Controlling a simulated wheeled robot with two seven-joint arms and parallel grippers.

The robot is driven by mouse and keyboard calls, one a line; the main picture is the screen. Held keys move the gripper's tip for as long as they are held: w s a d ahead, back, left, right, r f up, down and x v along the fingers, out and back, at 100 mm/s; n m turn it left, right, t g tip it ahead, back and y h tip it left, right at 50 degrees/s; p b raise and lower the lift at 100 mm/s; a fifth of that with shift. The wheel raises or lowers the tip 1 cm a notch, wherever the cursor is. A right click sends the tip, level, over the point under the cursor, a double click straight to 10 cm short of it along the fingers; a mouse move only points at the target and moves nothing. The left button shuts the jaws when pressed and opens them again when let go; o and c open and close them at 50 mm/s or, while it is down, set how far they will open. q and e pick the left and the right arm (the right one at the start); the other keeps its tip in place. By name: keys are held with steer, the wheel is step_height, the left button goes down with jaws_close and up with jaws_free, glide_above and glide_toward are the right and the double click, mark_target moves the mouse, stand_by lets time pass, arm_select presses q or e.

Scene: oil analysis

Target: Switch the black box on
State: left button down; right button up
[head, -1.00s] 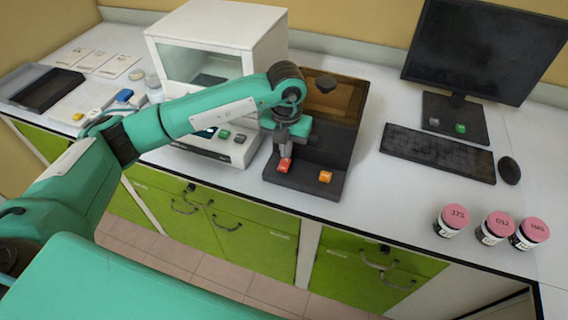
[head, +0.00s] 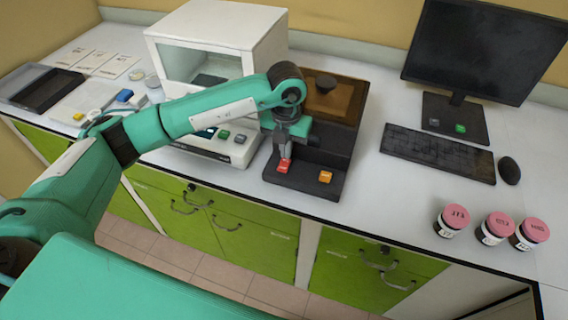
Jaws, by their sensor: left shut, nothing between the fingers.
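The black box (head: 310,182) stands on the white counter in the middle, with a brown panel (head: 330,100) and a dark round knob on its upper part. Its low front ledge carries a red button (head: 283,167) at left and an orange button (head: 325,177) at right. My left gripper (head: 285,156) points down over the red button, shut and empty. Its fingertips are at the button or just above it; I cannot tell whether they touch. My right gripper is not in view.
A white instrument (head: 260,35) with several buttons stands left of the box, behind my left arm. A keyboard (head: 438,153), mouse (head: 509,170) and monitor (head: 490,50) are to the right. Three pink-lidded jars (head: 495,228) stand at the front right. The counter between box and jars is clear.

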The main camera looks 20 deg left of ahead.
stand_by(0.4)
arm_select(q)
steer(key=shift+f+b, duration=0.65)
steer(key=shift+f, duration=0.15)
stand_by(0.3)
steer(key=shift+s, duration=0.1)
step_height(320, 180, up, 7)
steer(key=p, duration=0.3)
stand_by(0.5)
stand_by(0.4)
